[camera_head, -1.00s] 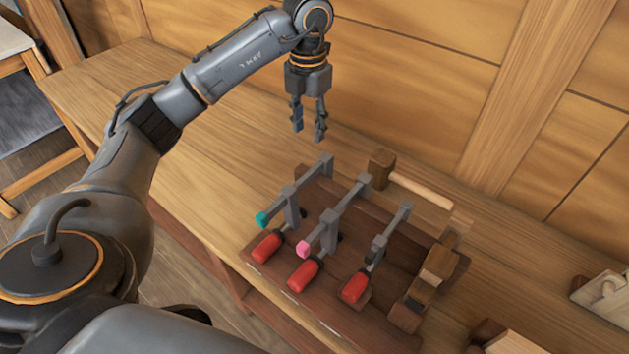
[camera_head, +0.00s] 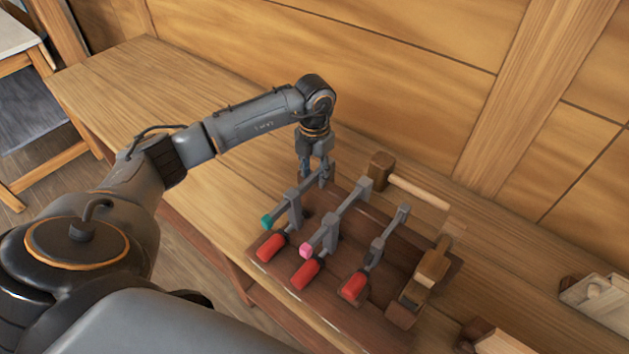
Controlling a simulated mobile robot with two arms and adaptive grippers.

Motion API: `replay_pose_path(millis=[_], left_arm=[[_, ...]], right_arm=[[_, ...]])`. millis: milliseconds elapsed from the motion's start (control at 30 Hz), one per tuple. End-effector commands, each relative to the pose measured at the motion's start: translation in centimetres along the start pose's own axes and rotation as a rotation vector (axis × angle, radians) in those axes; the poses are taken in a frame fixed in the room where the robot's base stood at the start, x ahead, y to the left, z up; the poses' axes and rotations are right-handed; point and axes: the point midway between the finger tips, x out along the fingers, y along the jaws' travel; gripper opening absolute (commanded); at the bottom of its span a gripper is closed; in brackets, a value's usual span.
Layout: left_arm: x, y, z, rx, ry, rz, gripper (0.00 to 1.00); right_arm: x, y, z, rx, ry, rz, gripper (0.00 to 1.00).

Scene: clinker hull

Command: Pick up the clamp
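Three grey bar clamps with red handles lie side by side on a dark wooden board. The left clamp (camera_head: 290,212) has a teal tip, the middle clamp (camera_head: 331,229) has a pink tip, and the right clamp (camera_head: 377,251) shows no coloured tip. My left gripper (camera_head: 313,177) points down at the far end of the teal-tipped clamp's bar. Its fingers overlap that bar in the picture; I cannot tell whether they touch or grip it. My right gripper is not in view.
A wooden mallet (camera_head: 408,184) lies behind the clamps. A wooden plane (camera_head: 424,285) sits at the board's right side. The dark board (camera_head: 335,311) rests on a wooden bench (camera_head: 215,180) against a plank wall. The bench's left part is clear.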

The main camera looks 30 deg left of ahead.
Motion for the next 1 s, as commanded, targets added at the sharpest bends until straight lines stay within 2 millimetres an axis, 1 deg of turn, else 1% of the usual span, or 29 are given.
replay_pose_path(millis=[133, 167, 200, 267, 300, 333, 367, 867, 1000], left_arm=[[0.03, -0.02, 0.03, 0.001, -0.001, 0.0, 0.4], [0.03, -0.02, 0.03, 0.001, -0.001, 0.0, 0.38], [0.02, -0.02, 0.03, 0.001, -0.001, 0.0, 0.29], [0.01, -0.03, 0.03, 0.001, -0.001, -0.001, 0.17], [0.0, -0.03, 0.03, 0.001, -0.001, -0.001, 0.09], [0.0, -0.03, 0.03, 0.001, -0.001, -0.001, 0.03], [-0.01, -0.03, 0.03, 0.001, -0.001, -0.001, 0.0], [-0.28, -0.01, 0.14, 0.0, -0.005, -0.001, 0.0], [-0.81, -0.02, 0.21, 0.0, -0.006, -0.002, 0.0]], right_arm=[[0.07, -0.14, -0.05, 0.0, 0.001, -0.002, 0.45], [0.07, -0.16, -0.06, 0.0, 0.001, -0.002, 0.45], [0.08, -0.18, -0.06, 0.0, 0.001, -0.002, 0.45], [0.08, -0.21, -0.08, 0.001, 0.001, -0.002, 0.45], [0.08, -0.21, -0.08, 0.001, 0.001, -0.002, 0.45], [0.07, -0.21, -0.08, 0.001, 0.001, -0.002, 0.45], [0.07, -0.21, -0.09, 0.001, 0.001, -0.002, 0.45], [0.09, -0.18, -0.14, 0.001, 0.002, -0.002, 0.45], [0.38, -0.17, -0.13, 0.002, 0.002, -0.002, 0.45]])
